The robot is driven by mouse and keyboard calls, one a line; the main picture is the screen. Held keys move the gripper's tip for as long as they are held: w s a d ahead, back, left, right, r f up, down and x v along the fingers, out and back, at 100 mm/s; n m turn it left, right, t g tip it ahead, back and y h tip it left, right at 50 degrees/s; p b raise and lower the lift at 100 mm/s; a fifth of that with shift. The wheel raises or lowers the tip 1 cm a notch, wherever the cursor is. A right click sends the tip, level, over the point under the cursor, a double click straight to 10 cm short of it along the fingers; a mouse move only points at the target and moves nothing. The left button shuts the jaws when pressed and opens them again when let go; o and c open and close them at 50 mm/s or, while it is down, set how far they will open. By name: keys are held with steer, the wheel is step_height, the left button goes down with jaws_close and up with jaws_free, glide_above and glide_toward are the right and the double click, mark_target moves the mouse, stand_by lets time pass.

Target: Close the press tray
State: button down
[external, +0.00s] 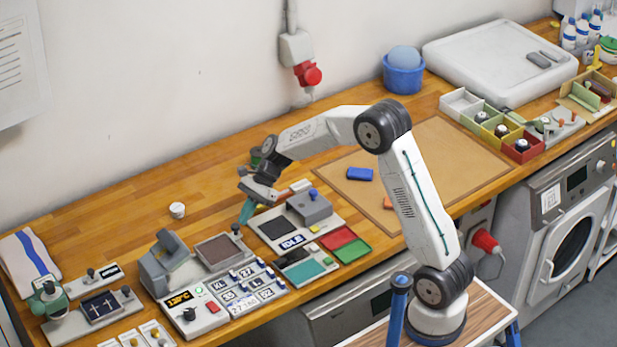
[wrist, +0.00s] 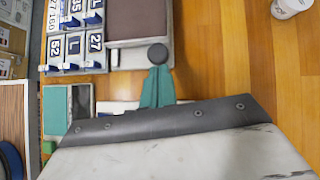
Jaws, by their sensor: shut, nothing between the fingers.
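The press (external: 160,268) is a grey machine with an angled head, on the left part of the wooden counter. Its tray (external: 217,251), with a flat brown pad, sticks out to the right of the head. The tray also shows at the top of the wrist view (wrist: 138,20). A dark round knob (wrist: 157,53) sits at the tray's edge. My gripper (external: 242,221) is shut and empty, its teal fingers pointing down beside the knob. In the wrist view the fingertips (wrist: 156,72) reach up to the knob; I cannot tell whether they touch it.
A panel of numbered tags (external: 243,290) lies in front of the tray. A device with an IDLE display (external: 291,241) stands just right of my gripper. A white cup (external: 177,210) stands behind the press. The counter behind the tray is mostly clear.

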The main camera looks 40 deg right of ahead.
glide_toward(199, 249)
steer(key=x, duration=0.4)
steer(key=shift+w+a+f, duration=0.1)
steer(key=shift+a+f, duration=0.05)
steer(key=shift+f, duration=0.15)
